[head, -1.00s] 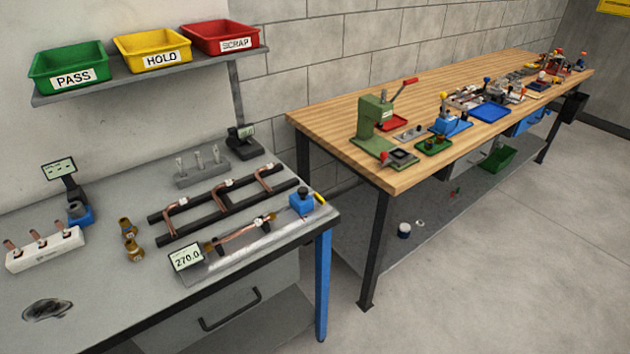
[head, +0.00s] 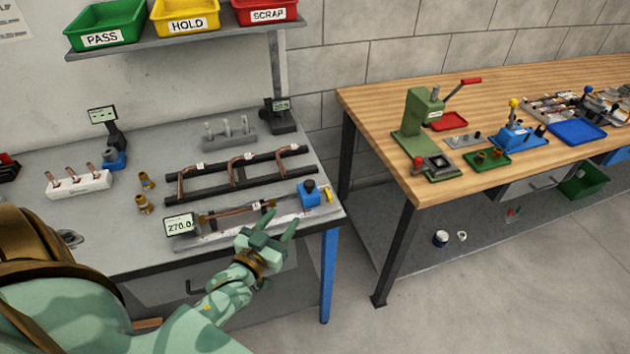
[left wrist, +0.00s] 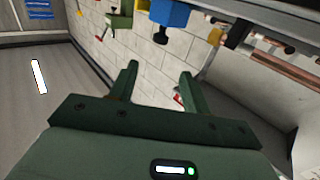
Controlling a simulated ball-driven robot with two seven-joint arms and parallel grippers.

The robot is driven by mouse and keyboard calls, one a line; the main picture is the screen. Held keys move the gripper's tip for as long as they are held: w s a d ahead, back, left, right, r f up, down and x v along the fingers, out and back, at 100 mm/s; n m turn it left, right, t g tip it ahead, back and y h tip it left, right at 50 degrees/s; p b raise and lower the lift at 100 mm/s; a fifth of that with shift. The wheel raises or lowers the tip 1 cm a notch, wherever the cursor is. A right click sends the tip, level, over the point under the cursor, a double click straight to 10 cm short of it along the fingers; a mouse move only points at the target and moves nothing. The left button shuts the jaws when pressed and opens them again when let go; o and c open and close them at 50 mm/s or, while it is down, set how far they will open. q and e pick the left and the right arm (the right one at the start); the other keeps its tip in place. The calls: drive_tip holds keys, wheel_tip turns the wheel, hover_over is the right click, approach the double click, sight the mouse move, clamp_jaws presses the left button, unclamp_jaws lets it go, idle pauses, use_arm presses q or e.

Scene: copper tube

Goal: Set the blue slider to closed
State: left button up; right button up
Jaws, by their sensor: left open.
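The blue slider (head: 308,197) is a blue block with a black knob on top, at the right end of a measuring rail (head: 215,233) on the grey bench. It also shows upside down at the top of the left wrist view (left wrist: 170,13). A copper tube (head: 236,211) lies along the rail, left of the slider. My left gripper (head: 281,222) is open and empty, at the bench's front edge, nearer to me than the slider and a little left of it. The gripper is apart from the slider. My right gripper is not in view.
A display (head: 180,225) reading 270.0 stands at the rail's left end. A black rack (head: 215,187) with bent copper tubes lies behind. Brass fittings (head: 146,181) stand at left. A yellow part (head: 327,194) is right of the slider. A wooden bench (head: 365,105) stands at right.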

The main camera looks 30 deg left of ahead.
sight(307, 187)
use_arm(q)
drive_tip(key=w, duration=0.5)
drive_tip(key=w+b, duration=0.1)
drive_tip(key=w, duration=0.3)
drive_tip(key=w+a, duration=0.1)
drive_tip(key=w, duration=0.4)
drive_tip(key=shift+w+f+b, duration=0.1)
drive_tip(key=shift+w+b, duration=0.2)
drive_tip(key=shift+b, duration=0.05)
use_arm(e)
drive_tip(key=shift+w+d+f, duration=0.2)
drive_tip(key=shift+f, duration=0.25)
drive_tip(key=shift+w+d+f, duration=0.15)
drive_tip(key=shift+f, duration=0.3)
